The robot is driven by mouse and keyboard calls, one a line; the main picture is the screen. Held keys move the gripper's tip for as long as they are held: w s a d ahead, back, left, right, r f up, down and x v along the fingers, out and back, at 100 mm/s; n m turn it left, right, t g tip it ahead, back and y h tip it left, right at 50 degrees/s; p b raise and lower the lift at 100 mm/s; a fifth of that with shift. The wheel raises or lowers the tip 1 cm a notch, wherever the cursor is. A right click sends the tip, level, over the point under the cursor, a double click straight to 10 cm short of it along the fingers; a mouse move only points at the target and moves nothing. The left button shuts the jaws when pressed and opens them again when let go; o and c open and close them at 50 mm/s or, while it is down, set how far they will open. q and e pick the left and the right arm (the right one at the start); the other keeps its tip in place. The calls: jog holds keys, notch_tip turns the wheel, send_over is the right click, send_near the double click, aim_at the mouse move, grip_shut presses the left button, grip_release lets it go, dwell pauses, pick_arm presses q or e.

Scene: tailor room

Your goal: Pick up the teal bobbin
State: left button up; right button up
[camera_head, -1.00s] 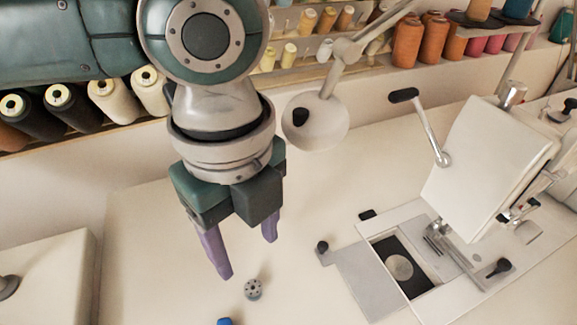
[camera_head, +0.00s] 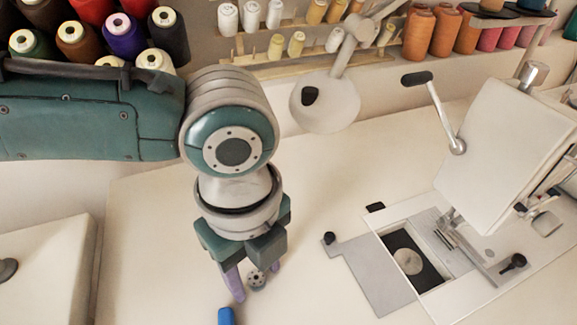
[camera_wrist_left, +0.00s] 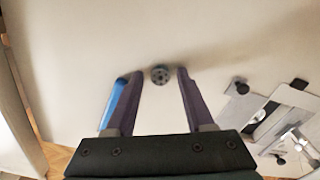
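The bobbin (camera_head: 256,280) is a small grey-teal disc with holes on the pale table. It also shows in the left wrist view (camera_wrist_left: 160,75), at the level of the fingertips and between them. My left gripper (camera_head: 258,284) points down over the bobbin with its purple fingers apart, one on each side. In the left wrist view the fingers (camera_wrist_left: 160,72) are open, with a gap on both sides of the bobbin. I cannot tell how high the fingertips are above the table. My right gripper is in neither view.
A blue object (camera_head: 227,316) lies close to the left finger, partly behind it in the left wrist view (camera_wrist_left: 118,102). A sewing machine (camera_head: 505,150) with a metal plate stands at the right. A lamp head (camera_head: 325,103) hangs behind the arm. Thread racks line the back.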

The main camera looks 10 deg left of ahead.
pick_arm(q)
grip_shut()
dwell(0.5)
